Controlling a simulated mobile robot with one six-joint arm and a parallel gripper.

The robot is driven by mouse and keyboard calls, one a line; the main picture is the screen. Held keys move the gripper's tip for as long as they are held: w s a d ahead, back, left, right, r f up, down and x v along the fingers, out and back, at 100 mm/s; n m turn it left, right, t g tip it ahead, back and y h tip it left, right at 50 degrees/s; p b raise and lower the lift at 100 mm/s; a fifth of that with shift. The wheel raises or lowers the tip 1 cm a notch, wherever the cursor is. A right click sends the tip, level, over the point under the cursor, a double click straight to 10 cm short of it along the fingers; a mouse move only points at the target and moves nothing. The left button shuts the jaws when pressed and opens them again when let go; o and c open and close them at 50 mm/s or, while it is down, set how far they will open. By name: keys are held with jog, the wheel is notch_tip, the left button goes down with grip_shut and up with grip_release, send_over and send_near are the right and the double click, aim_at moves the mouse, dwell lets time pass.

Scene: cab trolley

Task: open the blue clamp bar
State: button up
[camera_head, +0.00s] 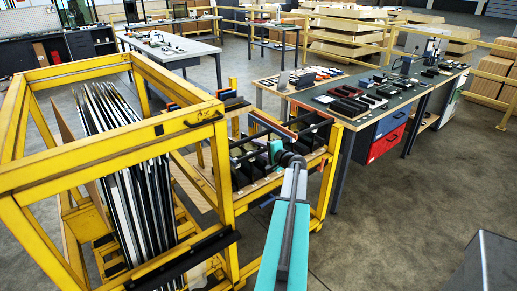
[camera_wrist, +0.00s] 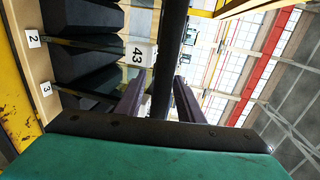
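My gripper (camera_wrist: 160,78) has its two dark fingers apart in the wrist view. A dark bar (camera_wrist: 172,40) runs lengthwise between or just beyond them; I cannot tell whether they touch it. In the head view, the teal end of my arm (camera_head: 276,152) is at the yellow trolley's rack section, and the fingertips are hidden. A bar with an orange-brown top (camera_head: 273,126) lies just beyond it on the rack. No bar shows clearly as blue, so I cannot tell which is the blue clamp bar. Dark slotted pads (camera_wrist: 82,65) and a "43" tag (camera_wrist: 138,54) are beside the fingers.
The yellow trolley frame (camera_head: 110,150) holds upright panels (camera_head: 140,200) on the left. A workbench (camera_head: 400,92) with tools and blue and red drawers (camera_head: 384,143) stands behind on the right. Grey floor (camera_head: 390,220) is clear to the right of the trolley.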

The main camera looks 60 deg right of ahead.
grip_shut()
jog(key=shift+r, duration=0.1)
